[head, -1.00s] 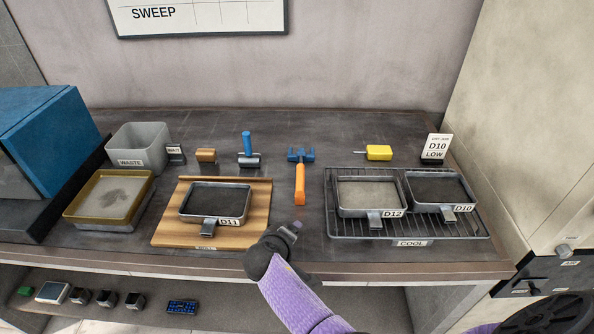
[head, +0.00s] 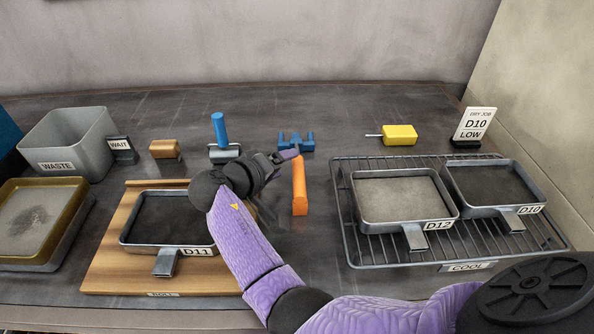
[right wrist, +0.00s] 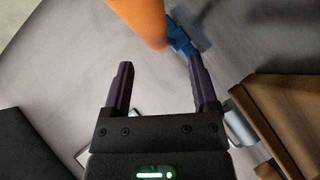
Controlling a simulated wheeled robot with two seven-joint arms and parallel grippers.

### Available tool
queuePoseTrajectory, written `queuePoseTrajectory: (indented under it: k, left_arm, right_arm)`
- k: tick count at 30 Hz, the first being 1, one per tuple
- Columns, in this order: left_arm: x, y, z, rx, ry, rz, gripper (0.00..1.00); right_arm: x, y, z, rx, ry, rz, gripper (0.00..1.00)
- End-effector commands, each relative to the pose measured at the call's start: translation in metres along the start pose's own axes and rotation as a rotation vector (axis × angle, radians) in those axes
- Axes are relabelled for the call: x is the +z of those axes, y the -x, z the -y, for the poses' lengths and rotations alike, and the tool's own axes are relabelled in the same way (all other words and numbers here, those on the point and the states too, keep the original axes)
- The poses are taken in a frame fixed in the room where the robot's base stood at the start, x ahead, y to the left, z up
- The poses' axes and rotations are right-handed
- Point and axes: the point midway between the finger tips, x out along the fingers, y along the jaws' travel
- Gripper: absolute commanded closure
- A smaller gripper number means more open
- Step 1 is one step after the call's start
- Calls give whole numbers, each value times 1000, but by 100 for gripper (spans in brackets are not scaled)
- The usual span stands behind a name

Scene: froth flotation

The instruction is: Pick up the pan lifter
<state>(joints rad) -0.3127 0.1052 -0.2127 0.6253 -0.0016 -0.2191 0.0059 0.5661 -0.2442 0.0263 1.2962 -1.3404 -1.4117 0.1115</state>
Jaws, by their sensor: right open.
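The pan lifter lies flat on the dark bench, with an orange handle (head: 300,187) toward me and a blue forked head (head: 296,141) at the far end. My right gripper (head: 287,156) is open and empty, reaching in from the left beside the upper handle, near the blue head. In the right wrist view the open gripper (right wrist: 160,68) has two purple fingers. The orange handle (right wrist: 138,20) lies above and just beyond the fingers, and the blue head (right wrist: 180,38) shows near the right fingertip. Contact cannot be told. My left gripper is not in view.
Left of my arm are a blue-handled roller (head: 219,131), a wooden block (head: 165,149) and pan D11 (head: 166,262) on a wooden board (head: 105,262). Right are a cooling rack (head: 350,240) with pans D12 (head: 415,238) and D10 (head: 510,212), and a yellow-handled tool (head: 400,135).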

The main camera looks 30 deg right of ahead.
Motion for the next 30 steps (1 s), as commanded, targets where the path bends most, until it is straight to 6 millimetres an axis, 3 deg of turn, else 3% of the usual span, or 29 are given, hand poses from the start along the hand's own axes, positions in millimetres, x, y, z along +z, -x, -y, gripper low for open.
queuePoseTrajectory:
  k: [7,13,24,30]
  left_arm:
    - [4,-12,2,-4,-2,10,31]
    - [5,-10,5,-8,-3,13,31]
    - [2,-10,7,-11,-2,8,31]
    - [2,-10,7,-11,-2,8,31]
  right_arm:
    - [4,-45,0,0,1,0,24]
    - [3,-47,-2,-2,0,-2,24]
    - [3,-46,-2,-2,1,-2,100]
    - [3,-46,-2,-2,1,-2,100]
